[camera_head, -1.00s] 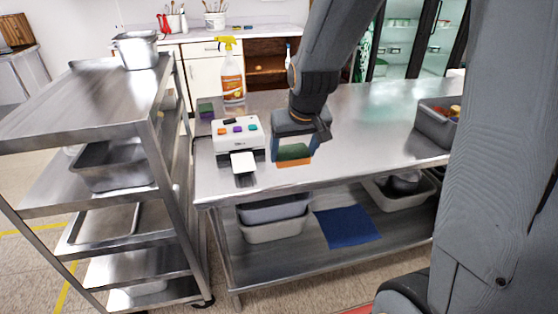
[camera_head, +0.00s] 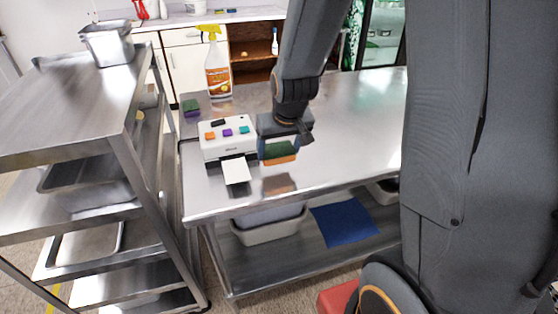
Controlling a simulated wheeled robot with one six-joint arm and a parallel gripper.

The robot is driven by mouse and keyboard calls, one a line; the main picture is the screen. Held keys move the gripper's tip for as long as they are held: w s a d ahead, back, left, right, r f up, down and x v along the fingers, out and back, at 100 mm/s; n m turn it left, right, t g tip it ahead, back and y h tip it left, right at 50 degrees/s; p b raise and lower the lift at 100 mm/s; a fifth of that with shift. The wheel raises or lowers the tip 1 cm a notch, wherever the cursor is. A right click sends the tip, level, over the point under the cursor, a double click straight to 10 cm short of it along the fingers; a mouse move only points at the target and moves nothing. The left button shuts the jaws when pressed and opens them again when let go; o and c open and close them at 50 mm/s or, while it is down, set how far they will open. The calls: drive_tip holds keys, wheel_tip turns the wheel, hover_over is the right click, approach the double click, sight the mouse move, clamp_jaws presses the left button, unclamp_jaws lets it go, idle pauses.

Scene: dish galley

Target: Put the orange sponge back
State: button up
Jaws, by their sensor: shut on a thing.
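My gripper (camera_head: 280,148) points down above the steel table (camera_head: 345,140), to the right of a small white machine. It is shut on the orange sponge (camera_head: 281,159), which has a green top layer and an orange lower layer. The sponge is held above the table, and its reflection shows on the steel below it. A second sponge, green and purple (camera_head: 191,108), lies at the table's back left corner.
The white machine (camera_head: 228,139) with coloured buttons and a paper slip (camera_head: 236,171) stands close to my gripper. A spray bottle (camera_head: 217,65) stands behind it. A steel cart (camera_head: 75,100) stands at the left. The table's right part is clear.

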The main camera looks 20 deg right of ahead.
sight(280, 161)
drive_tip(key=shift+f+b, duration=0.5)
drive_tip(key=shift+f, duration=1.8)
drive_tip(key=shift+f, duration=0.2)
drive_tip(key=o, duration=1.2)
drive_tip(key=shift+r, duration=0.15)
drive_tip(key=shift+s+r, duration=0.1)
drive_tip(key=shift+r, duration=0.15)
drive_tip(key=v, duration=1.1)
drive_tip(key=s+f+g, duration=0.3)
drive_tip(key=s+f, duration=0.1)
drive_tip(key=s, duration=0.7)
drive_tip(key=shift+s+f, duration=0.3)
drive_tip(key=shift+f, duration=0.1)
